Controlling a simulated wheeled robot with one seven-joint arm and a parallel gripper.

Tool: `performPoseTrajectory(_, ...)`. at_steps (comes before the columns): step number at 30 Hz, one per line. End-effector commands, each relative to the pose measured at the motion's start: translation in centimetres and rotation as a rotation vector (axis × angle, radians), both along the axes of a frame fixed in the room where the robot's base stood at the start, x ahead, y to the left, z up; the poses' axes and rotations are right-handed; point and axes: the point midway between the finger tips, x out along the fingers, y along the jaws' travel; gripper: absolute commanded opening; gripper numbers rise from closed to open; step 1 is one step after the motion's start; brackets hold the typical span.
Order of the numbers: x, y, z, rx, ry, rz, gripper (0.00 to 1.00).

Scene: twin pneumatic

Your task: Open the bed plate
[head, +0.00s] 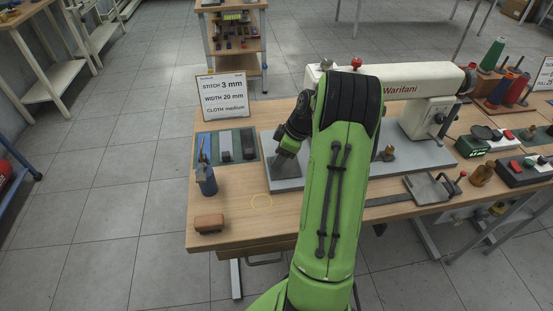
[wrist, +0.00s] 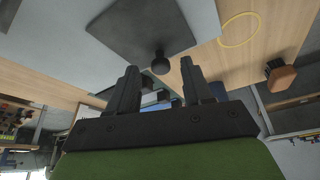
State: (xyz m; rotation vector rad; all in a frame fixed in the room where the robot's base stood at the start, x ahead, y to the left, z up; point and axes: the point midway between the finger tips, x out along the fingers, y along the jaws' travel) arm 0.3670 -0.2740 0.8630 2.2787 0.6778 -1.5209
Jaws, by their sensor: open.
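The bed plate (head: 286,173) is a dark grey square plate near the left end of the sewing machine's light grey base (head: 412,160). In the wrist view the plate (wrist: 135,25) lies flat on the base, with a small dark round knob (wrist: 160,64) at its edge. The white sewing machine (head: 400,88) stands behind my green arm, which hides part of it. My gripper (wrist: 159,66) is open, its two dark fingers on either side of the knob in the picture. Whether they are level with it I cannot tell. In the head view the gripper is mostly hidden.
A small metal plate (head: 431,188), thread spools (head: 500,90) and control boxes (head: 523,168) are at the right.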

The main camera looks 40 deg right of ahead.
Motion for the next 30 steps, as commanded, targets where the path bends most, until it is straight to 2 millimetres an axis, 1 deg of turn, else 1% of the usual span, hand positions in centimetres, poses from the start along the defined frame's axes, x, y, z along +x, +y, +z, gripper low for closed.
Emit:
performPoseTrajectory(1, 0.6, 0.4, -0.1, 0.000, 0.000, 0.001, 0.50)
performPoseTrajectory(4, 0.7, 0.5, -1.1, 0.001, 0.002, -0.001, 0.50)
performPoseTrajectory(11, 0.8, 0.6, -1.1, 0.000, 0.001, -0.002, 0.50)
performPoseTrajectory(12, 0.8, 0.6, -1.1, 0.000, 0.001, -0.002, 0.49)
performPoseTrajectory(17, 0.7, 0.5, -1.1, 0.000, 0.001, -0.002, 0.24)
performPoseTrajectory(21, 0.7, 0.5, -1.1, 0.000, 0.001, -0.002, 0.03)
performPoseTrajectory(22, 0.7, 0.5, -1.1, 0.000, 0.001, -0.002, 0.00)
performPoseTrajectory(30, 0.8, 0.7, -1.1, 0.001, 0.002, -0.001, 0.00)
